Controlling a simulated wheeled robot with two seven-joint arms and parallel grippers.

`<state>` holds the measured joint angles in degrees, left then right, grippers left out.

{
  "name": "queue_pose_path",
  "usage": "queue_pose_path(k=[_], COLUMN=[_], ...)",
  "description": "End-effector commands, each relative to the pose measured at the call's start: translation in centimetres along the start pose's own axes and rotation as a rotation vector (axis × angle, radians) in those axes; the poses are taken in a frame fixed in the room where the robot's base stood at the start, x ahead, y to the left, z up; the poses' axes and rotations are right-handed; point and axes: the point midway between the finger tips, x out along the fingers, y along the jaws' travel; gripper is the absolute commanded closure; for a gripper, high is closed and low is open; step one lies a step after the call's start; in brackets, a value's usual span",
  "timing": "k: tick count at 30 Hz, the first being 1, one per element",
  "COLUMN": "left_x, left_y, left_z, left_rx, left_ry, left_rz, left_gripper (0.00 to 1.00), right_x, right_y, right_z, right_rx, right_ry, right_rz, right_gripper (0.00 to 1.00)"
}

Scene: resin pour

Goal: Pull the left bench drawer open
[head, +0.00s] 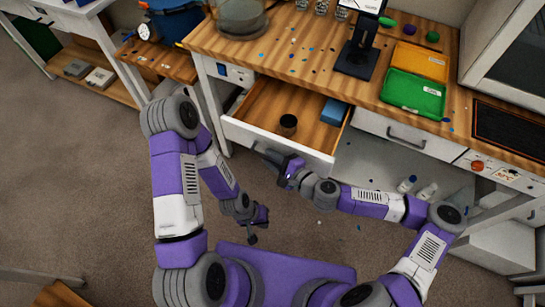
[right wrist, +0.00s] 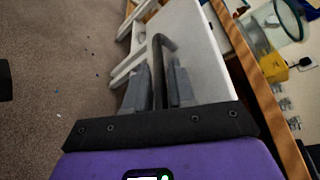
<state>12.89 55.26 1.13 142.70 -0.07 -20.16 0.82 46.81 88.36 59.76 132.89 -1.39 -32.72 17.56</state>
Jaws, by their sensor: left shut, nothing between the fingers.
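The left bench drawer (head: 278,138) stands pulled out from under the wooden bench top, with its inside showing. A dark cup (head: 288,124) and a blue box (head: 335,111) are in it. My right gripper (head: 270,156) is at the drawer's front. In the right wrist view its two fingers (right wrist: 160,90) are close on either side of the dark drawer handle (right wrist: 162,45), shut on it. The drawer's pale front panel (right wrist: 203,65) fills the middle of that view. My left gripper (head: 258,224) is shut and empty, low above the floor, away from the drawer.
The bench top holds a green tray (head: 413,94), an orange tray (head: 420,62), a dark stand (head: 362,50) and scattered bits. Another drawer (head: 403,136) to the right is closed. Small bottles (head: 406,184) stand beneath the bench. Carpet in front is mostly clear.

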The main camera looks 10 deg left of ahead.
Motion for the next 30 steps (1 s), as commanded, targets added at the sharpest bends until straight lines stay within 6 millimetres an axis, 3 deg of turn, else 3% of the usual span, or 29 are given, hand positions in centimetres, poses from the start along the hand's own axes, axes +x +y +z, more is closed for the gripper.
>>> queue_pose_path(k=[8,21,30], left_x=[-0.1,-1.5,-1.6], left_y=[0.0,0.6,0.6], left_z=[0.0,0.1,0.1], left_rx=[0.0,0.0,0.0], left_ry=[0.0,0.0,0.0], left_rz=[0.0,0.0,0.0], left_gripper=[1.0,1.0,1.0], right_x=[-0.2,-6.4,-7.6], right_y=[-0.1,-0.1,0.0], right_z=[0.0,-0.1,0.0], right_rx=[-0.001,0.001,0.0], right_ry=[0.0,0.003,-0.001], right_rz=[-0.001,-0.001,0.0], right_gripper=[0.77,0.77,0.77])
